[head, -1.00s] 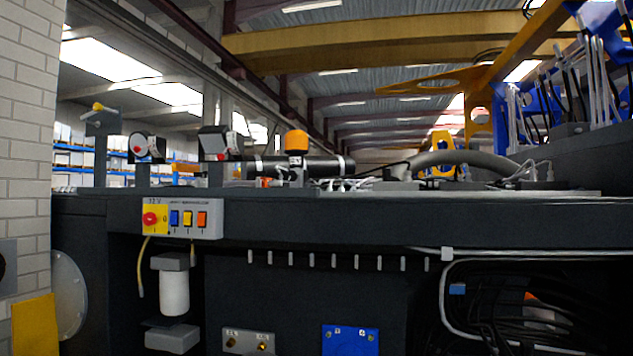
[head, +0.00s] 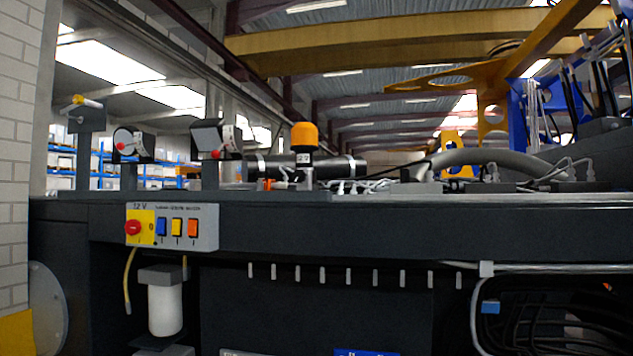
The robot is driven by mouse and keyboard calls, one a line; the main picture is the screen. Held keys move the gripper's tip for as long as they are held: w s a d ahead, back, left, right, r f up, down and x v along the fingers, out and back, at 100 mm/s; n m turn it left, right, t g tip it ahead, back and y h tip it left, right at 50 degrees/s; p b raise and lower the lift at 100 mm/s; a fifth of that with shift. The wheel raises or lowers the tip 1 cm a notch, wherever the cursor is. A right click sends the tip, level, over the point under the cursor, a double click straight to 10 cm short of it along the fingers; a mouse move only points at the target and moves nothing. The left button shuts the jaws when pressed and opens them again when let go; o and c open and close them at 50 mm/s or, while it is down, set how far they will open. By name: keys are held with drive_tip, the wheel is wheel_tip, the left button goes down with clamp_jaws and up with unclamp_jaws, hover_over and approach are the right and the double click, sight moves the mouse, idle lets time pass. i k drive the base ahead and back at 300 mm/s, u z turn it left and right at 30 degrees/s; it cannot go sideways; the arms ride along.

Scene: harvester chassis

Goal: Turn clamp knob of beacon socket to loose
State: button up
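An orange beacon (head: 303,136) stands upright on top of the dark chassis in the head view, left of the middle. Below its orange dome is a dark socket (head: 304,158) with small pale marks, on a grey post (head: 304,177). The clamp knob is too small to tell apart at this distance. My gripper and arm are not in this view.
The dark chassis (head: 400,225) spans the view. A switch panel (head: 172,227) with a red knob is on its front left. Two lamps (head: 212,139) (head: 128,146) stand left of the beacon. Hoses and cables (head: 490,160) lie on top at right. A brick wall (head: 15,150) is at far left.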

sight(299, 176)
drive_tip(key=k, duration=0.5)
drive_tip(key=u, duration=2.05)
drive_tip(key=i, duration=1)
drive_tip(key=z, duration=2)
